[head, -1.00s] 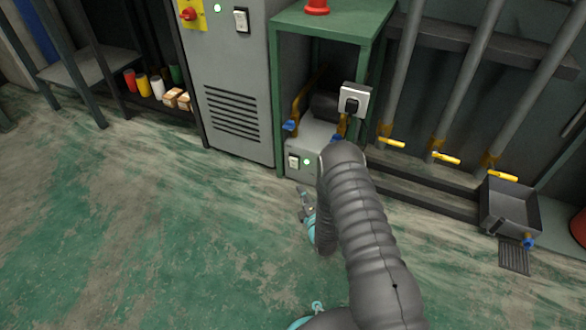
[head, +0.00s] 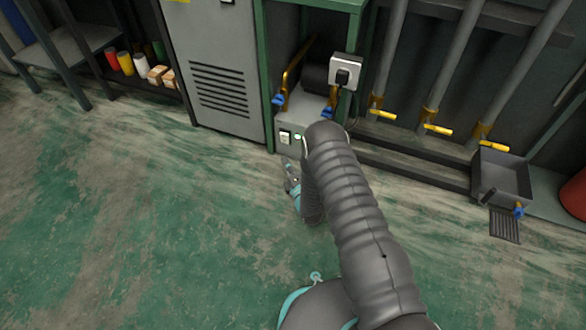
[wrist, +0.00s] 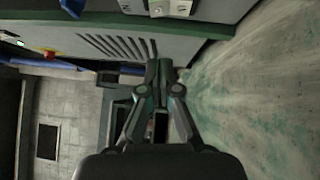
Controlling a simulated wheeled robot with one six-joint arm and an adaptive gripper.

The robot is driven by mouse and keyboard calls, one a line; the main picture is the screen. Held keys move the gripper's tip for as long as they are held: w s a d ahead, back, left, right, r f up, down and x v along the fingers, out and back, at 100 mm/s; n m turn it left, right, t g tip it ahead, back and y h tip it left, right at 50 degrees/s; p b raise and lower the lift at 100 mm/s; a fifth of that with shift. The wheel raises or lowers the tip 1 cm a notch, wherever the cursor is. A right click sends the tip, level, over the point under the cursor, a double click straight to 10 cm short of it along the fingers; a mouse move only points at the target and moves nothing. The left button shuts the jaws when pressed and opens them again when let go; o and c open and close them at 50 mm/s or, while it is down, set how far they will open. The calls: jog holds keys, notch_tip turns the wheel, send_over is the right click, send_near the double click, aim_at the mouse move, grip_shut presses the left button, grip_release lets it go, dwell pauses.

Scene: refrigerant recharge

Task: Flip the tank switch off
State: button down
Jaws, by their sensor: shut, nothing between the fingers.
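The tank switch (head: 286,138) is a small white rocker on the front of the low grey tank unit (head: 312,107) inside the green frame. A lit green lamp (head: 298,136) sits just right of it. In the wrist view a pale switch plate (wrist: 172,7) is cut by the top edge. My gripper (head: 288,163) is just below the switch in the head view, apart from it as far as I can see. The wrist view shows its fingers (wrist: 159,70) together and empty. My arm hides the right part of the unit's front.
Blue-handled valves (head: 279,100) flank the tank. A socket box (head: 345,71) with a black plug is on the frame's post. Yellow-handled pipes (head: 438,129) and a grey bin (head: 502,177) stand right. A vented cabinet (head: 217,80) stands left. The floor in front is clear.

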aim_at(282, 136)
jog(key=w, duration=0.5)
jog(key=w+r+b, duration=0.1)
jog(key=w, duration=0.2)
jog(key=shift+w+a, duration=0.3)
jog(key=shift+a, duration=0.1)
